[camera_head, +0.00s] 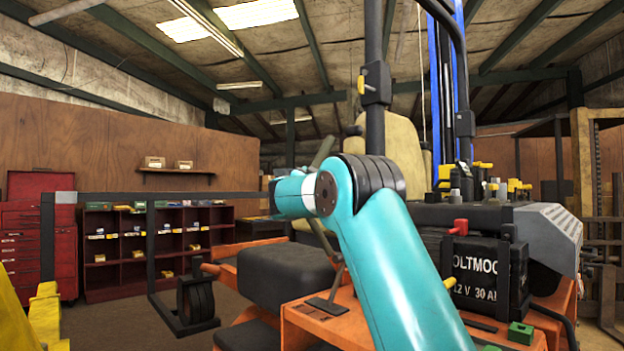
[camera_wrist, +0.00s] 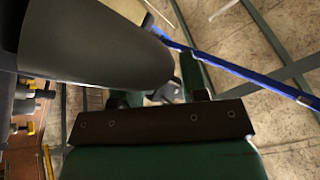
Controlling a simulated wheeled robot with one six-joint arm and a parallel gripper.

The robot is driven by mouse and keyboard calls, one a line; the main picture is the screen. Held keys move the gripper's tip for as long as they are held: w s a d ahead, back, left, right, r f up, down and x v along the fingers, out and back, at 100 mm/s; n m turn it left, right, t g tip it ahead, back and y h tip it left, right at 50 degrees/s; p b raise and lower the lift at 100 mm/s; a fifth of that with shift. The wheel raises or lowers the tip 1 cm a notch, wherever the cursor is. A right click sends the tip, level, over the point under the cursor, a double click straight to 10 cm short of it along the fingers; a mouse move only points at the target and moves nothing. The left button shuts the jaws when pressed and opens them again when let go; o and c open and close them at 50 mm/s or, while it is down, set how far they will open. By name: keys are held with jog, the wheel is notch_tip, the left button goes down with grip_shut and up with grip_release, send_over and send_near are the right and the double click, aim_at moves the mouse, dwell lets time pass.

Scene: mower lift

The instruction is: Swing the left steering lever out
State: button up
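My gripper (camera_wrist: 160,90) shows in the wrist view as a green body with a dark brown plate and two dark fingers standing apart. A small grey metal piece (camera_wrist: 168,92) shows in the gap between them; I see no grip on it. A thick dark grey rounded bar (camera_wrist: 100,45), perhaps the steering lever's grip, crosses close in front, beside the fingers; I cannot tell if it touches. In the head view a slanted olive-grey bar (camera_head: 323,150) rises behind my teal arm, and a thin lever foot (camera_head: 333,288) stands on the orange deck (camera_head: 300,320). My arm hides the gripper there.
A black battery (camera_head: 480,275) and a grey finned cover (camera_head: 550,235) stand right of my arm. A black cushion (camera_head: 285,275) and a black roll bar post (camera_head: 375,80) are close by. A blue strap (camera_wrist: 240,70) crosses the wrist view.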

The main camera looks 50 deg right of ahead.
jog(key=shift+o, duration=1.3)
jog(key=shift+w+a, duration=0.1)
jog(key=shift+a, duration=0.15)
jog(key=shift+d, duration=0.2)
jog(key=b+v, duration=0.8)
jog(key=v, duration=0.9)
jog(key=shift+s+a+f, duration=0.15)
jog(key=shift+s, duration=0.05)
